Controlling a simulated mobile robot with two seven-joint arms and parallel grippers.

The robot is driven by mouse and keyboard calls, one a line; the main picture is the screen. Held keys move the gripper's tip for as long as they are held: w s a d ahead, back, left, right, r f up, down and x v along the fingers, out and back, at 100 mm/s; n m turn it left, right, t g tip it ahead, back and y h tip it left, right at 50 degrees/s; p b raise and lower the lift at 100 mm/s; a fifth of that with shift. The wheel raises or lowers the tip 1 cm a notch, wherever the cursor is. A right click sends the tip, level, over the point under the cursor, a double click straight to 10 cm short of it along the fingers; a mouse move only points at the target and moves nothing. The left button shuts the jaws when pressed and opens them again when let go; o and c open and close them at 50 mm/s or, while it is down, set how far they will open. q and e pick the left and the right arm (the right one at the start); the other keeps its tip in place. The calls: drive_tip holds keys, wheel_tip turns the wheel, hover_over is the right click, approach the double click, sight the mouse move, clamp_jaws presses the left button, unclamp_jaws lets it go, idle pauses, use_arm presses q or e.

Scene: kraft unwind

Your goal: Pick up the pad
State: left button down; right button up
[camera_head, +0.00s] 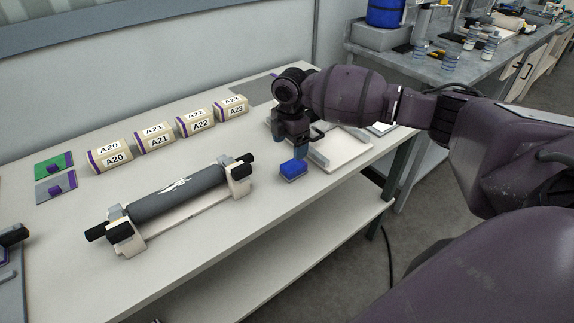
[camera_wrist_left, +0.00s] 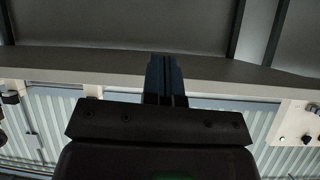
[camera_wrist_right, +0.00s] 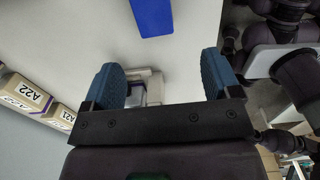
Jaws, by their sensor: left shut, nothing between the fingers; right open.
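The pad is taken to be the small blue block (camera_head: 294,170) with a pale base, lying on the white table near its front edge. It also shows as a blue shape in the right wrist view (camera_wrist_right: 152,16), cut by the top edge. My right gripper (camera_head: 290,143) is open and empty, close behind the pad and apart from it. In the right wrist view its two blue fingers (camera_wrist_right: 162,78) are spread, with the pad beyond their tips. My left gripper (camera_wrist_left: 165,78) is shut and empty in the left wrist view; I do not make it out in the head view.
A dark grey roll (camera_head: 178,190) lies in a cradle left of the pad. A pale tray (camera_head: 345,153) is right of the pad, partly behind my right arm. Green (camera_head: 52,166) and grey (camera_head: 55,187) plates lie far left.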

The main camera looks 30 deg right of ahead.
sight(289, 167)
drive_tip(key=shift+w+d, duration=0.1)
drive_tip(key=shift+d, duration=0.05)
drive_tip(key=shift+f, duration=0.2)
wheel_tip(289, 167, down, 4)
drive_tip(key=shift+f+b, duration=0.25)
drive_tip(key=shift+b, duration=0.1)
drive_tip(key=shift+f, duration=0.7)
drive_tip(key=f, duration=0.4)
drive_tip(key=shift+w+f+b, duration=0.1)
drive_tip(key=shift+w+b, duration=0.15)
drive_tip(key=shift+b, duration=0.15)
use_arm(q)
drive_tip(key=shift+s+f, duration=0.2)
drive_tip(key=shift+f, duration=0.5)
use_arm(e)
drive_tip(key=shift+c, duration=0.2)
